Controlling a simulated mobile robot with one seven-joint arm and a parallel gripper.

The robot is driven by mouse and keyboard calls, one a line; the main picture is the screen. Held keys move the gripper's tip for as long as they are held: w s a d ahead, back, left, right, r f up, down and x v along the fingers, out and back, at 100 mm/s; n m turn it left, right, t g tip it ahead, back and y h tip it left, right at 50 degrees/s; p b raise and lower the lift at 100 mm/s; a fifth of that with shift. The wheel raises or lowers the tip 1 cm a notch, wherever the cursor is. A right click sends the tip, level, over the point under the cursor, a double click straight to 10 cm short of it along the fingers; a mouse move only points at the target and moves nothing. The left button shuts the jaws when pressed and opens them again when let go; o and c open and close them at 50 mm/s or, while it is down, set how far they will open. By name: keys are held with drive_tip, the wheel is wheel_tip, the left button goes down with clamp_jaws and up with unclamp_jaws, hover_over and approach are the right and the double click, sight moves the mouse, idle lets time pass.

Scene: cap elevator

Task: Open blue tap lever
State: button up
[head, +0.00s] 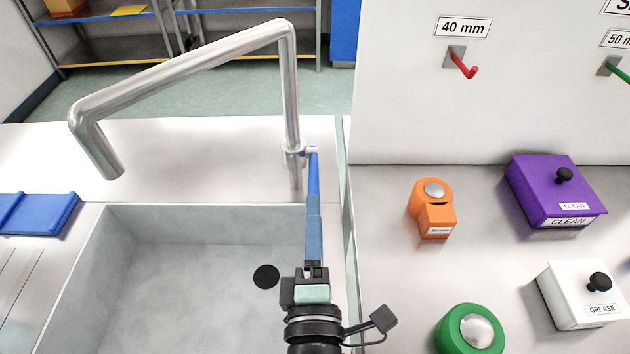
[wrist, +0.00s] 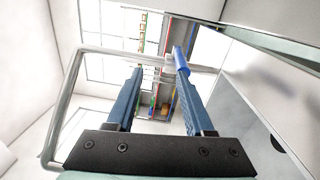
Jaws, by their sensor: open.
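A silver tap (head: 290,85) stands behind the sink, its spout bent over to the left. Its blue lever (head: 313,172) points toward me from the right side of the tap's base. My gripper (head: 313,205) reaches forward over the sink's right edge, its steel-blue fingers in line with the lever. In the wrist view my gripper (wrist: 157,70) is open with a clear gap between the fingers. The blue lever (wrist: 181,62) shows there at the tip of the right finger, overlapping it. I cannot tell whether they touch.
The grey sink basin (head: 190,270) lies below and left of my arm. On the right counter stand an orange device (head: 433,215), a purple box (head: 550,195), a white grease box (head: 575,300) and a green button (head: 470,330). A blue tray (head: 38,214) lies at the left.

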sight(314, 180)
drive_tip(key=f, duration=0.1)
drive_tip(key=s+f+n, duration=0.1)
drive_tip(key=f, duration=0.1)
drive_tip(key=shift+s+a+f+g, duration=0.1)
drive_tip(key=shift+s+g, duration=0.15)
drive_tip(key=shift+g, duration=0.05)
drive_tip(key=w, duration=1.3)
drive_tip(key=shift+p, duration=0.4)
clamp_jaws()
drive_tip(key=shift+f, duration=0.1)
